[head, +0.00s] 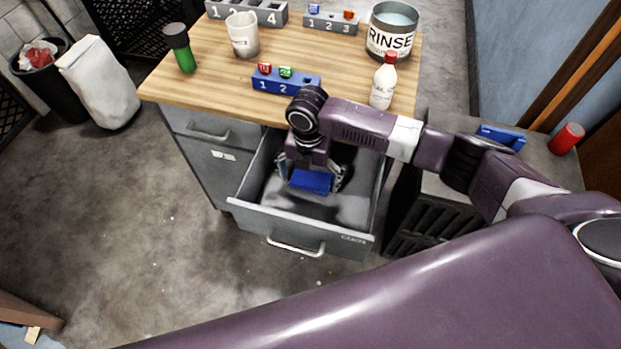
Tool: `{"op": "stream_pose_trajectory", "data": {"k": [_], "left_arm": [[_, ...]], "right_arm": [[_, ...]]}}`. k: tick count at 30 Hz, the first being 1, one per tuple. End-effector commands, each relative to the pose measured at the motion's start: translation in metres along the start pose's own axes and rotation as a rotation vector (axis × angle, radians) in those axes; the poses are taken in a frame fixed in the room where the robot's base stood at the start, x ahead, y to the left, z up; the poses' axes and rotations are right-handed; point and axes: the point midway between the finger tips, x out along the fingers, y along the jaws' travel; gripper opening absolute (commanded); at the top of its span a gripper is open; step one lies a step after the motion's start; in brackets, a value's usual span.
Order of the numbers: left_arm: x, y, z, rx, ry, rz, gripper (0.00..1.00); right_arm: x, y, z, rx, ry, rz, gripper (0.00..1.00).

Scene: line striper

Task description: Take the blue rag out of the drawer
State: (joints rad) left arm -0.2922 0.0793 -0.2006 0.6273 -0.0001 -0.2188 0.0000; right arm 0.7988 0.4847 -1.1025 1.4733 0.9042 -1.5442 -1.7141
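The blue rag (311,181) lies in the open drawer (268,209), toward its middle. The drawer is pulled out from the front of the grey cabinet under the wooden worktop. My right gripper (311,177) points down inside the drawer. Its fingers are spread, one to the left and one to the right of the rag. I cannot tell whether they touch it. The back of the rag is hidden under the gripper. My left gripper is not in view.
The worktop (205,81) above holds a blue numbered block (284,83), a white bottle (384,85), a RINSE can (391,34), a cup (242,36) and a green marker (180,49). The drawer walls surround my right gripper.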

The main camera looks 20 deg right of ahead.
Motion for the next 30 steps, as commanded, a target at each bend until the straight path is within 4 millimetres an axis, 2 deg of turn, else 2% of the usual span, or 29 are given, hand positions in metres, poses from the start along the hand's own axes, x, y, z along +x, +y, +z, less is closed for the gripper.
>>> {"op": "stream_pose_trajectory", "data": {"k": [1, 8, 15, 20, 26, 30], "left_arm": [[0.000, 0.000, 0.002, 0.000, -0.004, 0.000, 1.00], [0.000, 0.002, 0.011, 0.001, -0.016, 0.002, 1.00], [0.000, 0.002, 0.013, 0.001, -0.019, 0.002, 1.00], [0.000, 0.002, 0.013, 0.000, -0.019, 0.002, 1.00], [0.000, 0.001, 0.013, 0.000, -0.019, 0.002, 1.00], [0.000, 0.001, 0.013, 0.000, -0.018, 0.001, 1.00]], "right_arm": [[0.000, 0.000, 0.000, 0.000, 0.000, 0.000, 0.82], [0.000, 0.000, 0.000, 0.000, 0.000, 0.000, 0.59], [-0.001, 0.000, 0.000, 0.000, -0.001, 0.000, 0.59], [-0.010, 0.001, 0.001, 0.000, -0.002, 0.002, 0.59], [-0.042, 0.001, 0.002, 0.001, -0.004, 0.005, 0.59], [-0.082, 0.002, 0.002, 0.000, -0.005, 0.006, 0.59]]}}
